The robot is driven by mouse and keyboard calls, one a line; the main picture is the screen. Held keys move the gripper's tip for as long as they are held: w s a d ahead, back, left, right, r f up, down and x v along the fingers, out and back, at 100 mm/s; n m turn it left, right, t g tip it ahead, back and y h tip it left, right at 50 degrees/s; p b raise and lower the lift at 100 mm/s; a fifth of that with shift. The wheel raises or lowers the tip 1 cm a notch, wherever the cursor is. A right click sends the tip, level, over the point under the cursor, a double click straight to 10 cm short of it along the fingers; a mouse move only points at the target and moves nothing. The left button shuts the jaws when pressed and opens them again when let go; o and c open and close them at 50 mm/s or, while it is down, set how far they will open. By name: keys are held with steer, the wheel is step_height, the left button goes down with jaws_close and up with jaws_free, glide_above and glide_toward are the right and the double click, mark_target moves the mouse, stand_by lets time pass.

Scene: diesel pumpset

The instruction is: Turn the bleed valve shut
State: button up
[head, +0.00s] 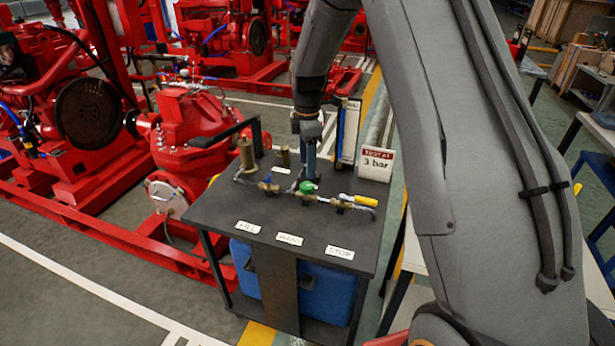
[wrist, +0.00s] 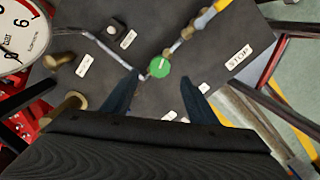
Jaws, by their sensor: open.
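The green round knob (head: 306,187) sits on the pipe run in the middle of the dark cart top, in line with the middle label (head: 289,239), which seems to read BLEED. I take it as the bleed valve. In the wrist view the green knob (wrist: 159,67) carries a pale mark and lies just beyond the fingertips, centred between them. My gripper (wrist: 158,86) is open and empty, its two dark blue fingers on either side of the knob's line. In the head view my gripper (head: 310,172) points down just behind the knob; whether it touches is unclear.
Brass fittings (head: 246,155) stand behind. A sign (head: 376,164) reads 3 bar. A dial gauge (wrist: 22,32) shows in the wrist view. The cart top's front (head: 220,208) is clear.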

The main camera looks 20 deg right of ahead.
mark_target(307, 185)
step_height(307, 185, down, 7)
steer(key=shift+f+p, duration=0.2)
steer(key=shift+p, duration=0.85)
steer(key=c, duration=1.1)
